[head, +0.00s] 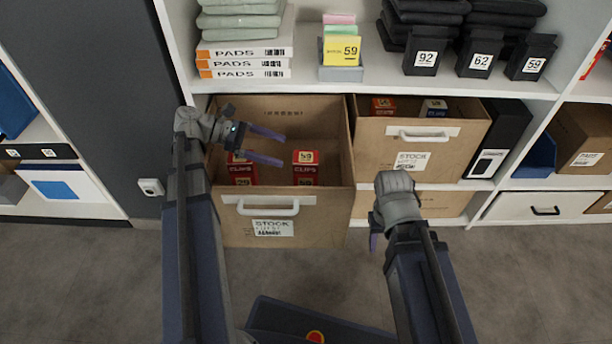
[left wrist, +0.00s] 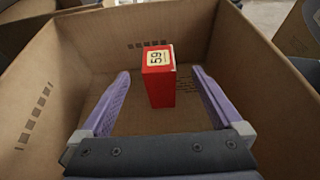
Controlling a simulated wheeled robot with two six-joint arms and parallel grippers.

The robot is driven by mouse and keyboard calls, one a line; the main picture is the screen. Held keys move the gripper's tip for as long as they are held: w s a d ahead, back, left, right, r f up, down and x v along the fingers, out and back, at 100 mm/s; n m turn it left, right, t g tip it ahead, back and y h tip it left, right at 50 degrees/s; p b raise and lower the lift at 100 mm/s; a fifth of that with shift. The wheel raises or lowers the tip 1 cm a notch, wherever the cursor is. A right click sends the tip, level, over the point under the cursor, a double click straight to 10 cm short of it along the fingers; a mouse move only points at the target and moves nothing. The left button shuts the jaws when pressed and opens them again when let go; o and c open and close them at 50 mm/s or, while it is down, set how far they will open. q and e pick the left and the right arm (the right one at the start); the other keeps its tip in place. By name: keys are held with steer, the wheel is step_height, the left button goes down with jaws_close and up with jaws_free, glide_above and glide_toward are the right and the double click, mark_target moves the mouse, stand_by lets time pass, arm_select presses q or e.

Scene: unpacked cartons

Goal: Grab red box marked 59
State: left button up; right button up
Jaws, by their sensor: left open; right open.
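A red box marked 59 (head: 305,168) stands upright inside an open brown carton (head: 328,203) in the head view. In the left wrist view, the red box (left wrist: 159,84) is between and beyond the fingertips, with clear space on both sides. My left gripper (head: 283,149) is open and empty, over the carton, just left of this box. Another red box (head: 242,172) stands at the carton's left, partly hidden by my gripper; its number is not readable. My right gripper (head: 374,240) is low, in front of the shelf, its fingers mostly hidden by its wrist.
The carton's walls surround the boxes.

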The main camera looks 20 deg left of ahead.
mark_target(304, 157)
arm_select(q)
steer(key=shift+b+x, duration=1.35)
steer(key=shift+x, duration=2.45)
steer(key=shift+w, duration=0.2)
jaws_close()
